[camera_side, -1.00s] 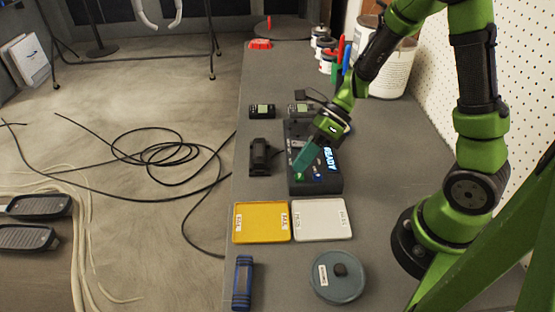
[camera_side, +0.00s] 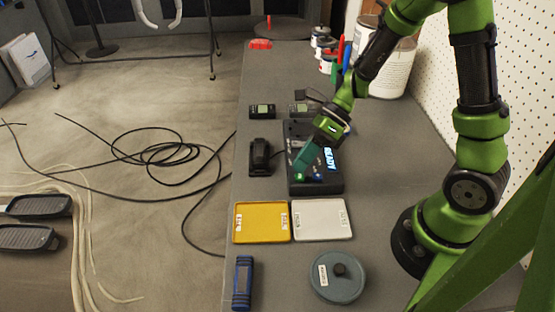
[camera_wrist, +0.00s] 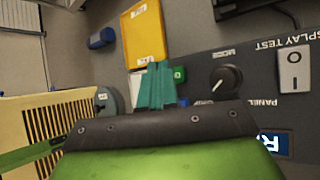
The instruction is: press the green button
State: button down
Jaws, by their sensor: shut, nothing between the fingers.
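The dark control box (camera_side: 330,187) with a lit READY display (camera_side: 329,158) lies on the bench. The green button (camera_side: 298,177) shows at its near left part. In the wrist view the green button (camera_wrist: 179,75) sits just right of my fingertips, partly hidden by them. My gripper (camera_side: 301,167) has teal fingers, shut with nothing between them, and points down at the panel right by the button. It also shows in the wrist view (camera_wrist: 156,72). Whether the fingertips touch the button or the panel, I cannot tell. A blue button (camera_side: 317,177) is beside the green one.
A yellow tray (camera_side: 262,222) and a white tray (camera_side: 322,220) lie in front of the box. A black device (camera_side: 260,157) stands to its left. A round grey container (camera_side: 337,277) and a blue cylinder (camera_side: 243,283) are nearer.

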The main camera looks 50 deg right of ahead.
aim_at(303, 174)
jog(key=shift+f, duration=0.1)
dwell(0.4)
jog(key=shift+f, duration=0.35)
jog(key=shift+f, duration=0.45)
dwell(0.8)
jog(key=shift+r, duration=0.9)
jog(key=shift+r, duration=2.5)
